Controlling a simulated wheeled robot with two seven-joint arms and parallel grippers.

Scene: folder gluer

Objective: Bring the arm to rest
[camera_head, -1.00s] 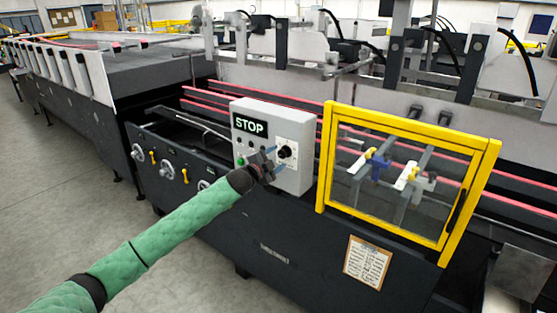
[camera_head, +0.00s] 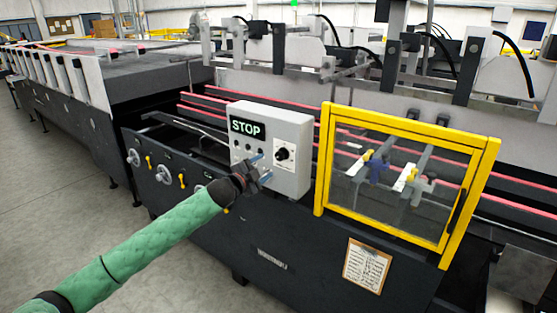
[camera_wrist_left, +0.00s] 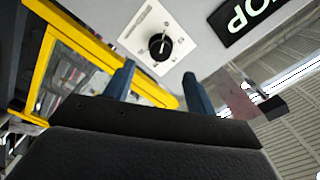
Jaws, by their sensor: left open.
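My left arm, in a green sleeve, reaches in from the lower left in the head view. My left gripper (camera_head: 258,169) is open and empty, in front of the grey control box (camera_head: 295,185). The box carries a black STOP display (camera_head: 248,127) and a black rotary knob (camera_head: 282,154) on a white plate. In the left wrist view the two blue fingers (camera_wrist_left: 163,88) stand apart, with the knob (camera_wrist_left: 158,46) beyond them and nothing between them. The fingers look clear of the knob. My right gripper is not in view.
A yellow-framed clear guard (camera_head: 400,118) stands right of the box, closed over clamps. A clipboard sheet (camera_head: 367,264) hangs below it. Handwheels (camera_head: 163,174) line the dark machine side at left. Red belts run behind. The grey floor (camera_head: 60,215) at left is open.

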